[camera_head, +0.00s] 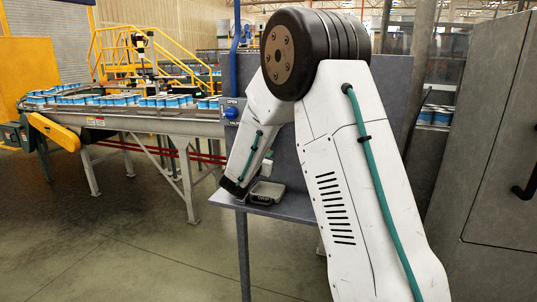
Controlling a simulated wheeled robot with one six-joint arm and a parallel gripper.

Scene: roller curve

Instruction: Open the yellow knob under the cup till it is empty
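I cannot make out a cup or a yellow knob in the head view; my white arm covers much of the grey workstation. A small grey tray (267,192) sits on the shelf, just right of the lower end of my forearm. A small pale and green item (267,166) shows above the tray, partly hidden by my arm; I cannot tell what it is. My forearm slants down to a dark end by the shelf's left edge. My gripper's fingers do not show.
A grey shelf (292,208) juts from the upright panel, which carries a blue knob (232,113) and a sign reading OPEN. A conveyor (160,122) with blue-and-white cans curves at left. A grey cabinet (495,165) stands close at right. The floor at front left is clear.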

